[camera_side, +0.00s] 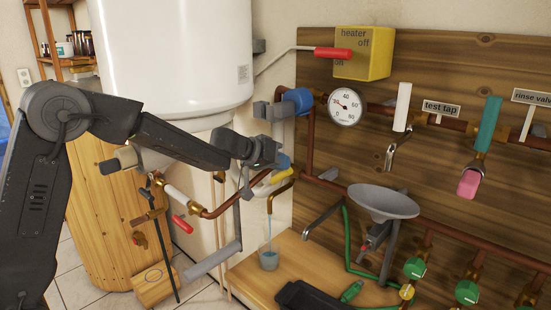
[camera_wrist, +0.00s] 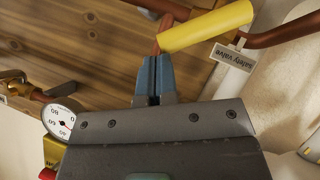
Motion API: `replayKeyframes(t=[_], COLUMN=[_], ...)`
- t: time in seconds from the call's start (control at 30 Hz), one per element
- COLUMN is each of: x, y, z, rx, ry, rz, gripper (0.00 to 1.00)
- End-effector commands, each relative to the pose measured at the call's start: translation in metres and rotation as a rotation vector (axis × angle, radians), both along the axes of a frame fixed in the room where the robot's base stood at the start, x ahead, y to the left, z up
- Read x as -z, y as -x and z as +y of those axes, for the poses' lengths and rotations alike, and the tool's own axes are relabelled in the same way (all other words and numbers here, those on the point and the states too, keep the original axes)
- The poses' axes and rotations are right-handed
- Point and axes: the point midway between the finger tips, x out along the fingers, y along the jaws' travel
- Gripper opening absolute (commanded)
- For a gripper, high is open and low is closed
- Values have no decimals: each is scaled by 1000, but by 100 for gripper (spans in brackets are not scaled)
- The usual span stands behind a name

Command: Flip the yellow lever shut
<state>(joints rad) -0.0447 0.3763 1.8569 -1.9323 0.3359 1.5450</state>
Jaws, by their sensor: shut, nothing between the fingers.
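The yellow lever (camera_side: 272,181) sits on a copper pipe just right of the white tank's lower end. In the wrist view the yellow lever (camera_wrist: 206,27) lies slanted just beyond my fingertips. My gripper (camera_side: 284,163) is shut and empty, with its blue fingers together. In the wrist view the gripper (camera_wrist: 153,60) is just below the lever's left end; I cannot tell whether it touches. A thin stream of water (camera_side: 269,225) falls from the spout below the lever into a clear glass (camera_side: 268,259) on the wooden bench.
A "safety valve" label (camera_wrist: 233,57) hangs beside the lever. A gauge (camera_side: 345,107), a yellow heater box (camera_side: 364,53) with red switch lever, and a grey funnel (camera_side: 382,203) stand to the right. A white-handled valve (camera_side: 182,198) is to the left. The white tank (camera_side: 175,50) is behind my arm.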

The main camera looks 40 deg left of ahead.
Motion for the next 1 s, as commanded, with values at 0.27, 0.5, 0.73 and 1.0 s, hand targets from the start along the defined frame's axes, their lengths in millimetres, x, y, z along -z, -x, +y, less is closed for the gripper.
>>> replayKeyframes(t=[0.27,0.5,0.73,1.0], x=[14,27,38,45], y=[0,0,0,0], z=[-19,-30,-37,-39], rx=[2,1,1,-1], ry=[8,10,10,10], rz=[1,1,1,0], gripper=[0,0,0,0])
